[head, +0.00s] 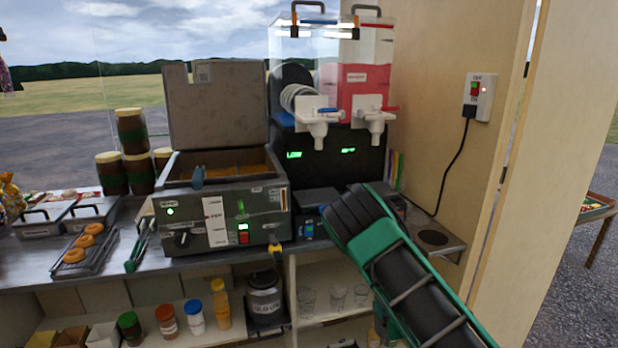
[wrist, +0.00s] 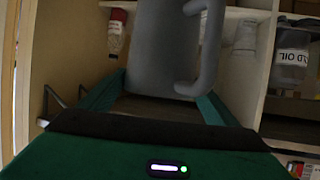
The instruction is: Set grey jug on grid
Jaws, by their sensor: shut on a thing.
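In the wrist view, the grey jug (wrist: 163,50) fills the upper middle, with its handle (wrist: 209,45) to the right. Its top is cut off by the frame edge. My gripper (wrist: 163,98) has its green fingers on either side of the jug's lower part and is shut on it. In the head view my arm covers the right of the counter, and I cannot make out the jug or the fingers there. I cannot clearly identify the grid; a dark flat tray (head: 318,198) shows below the drink dispenser, partly hidden by my arm.
The drink dispenser (head: 330,150) stands at the back, with the fryer (head: 222,222) left of it. A doughnut rack (head: 98,252) lies further left. A shelf with bottles, glasses (head: 338,298) and an oil jar (head: 264,298) is below the counter (head: 60,262). A wall (head: 440,60) closes the right.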

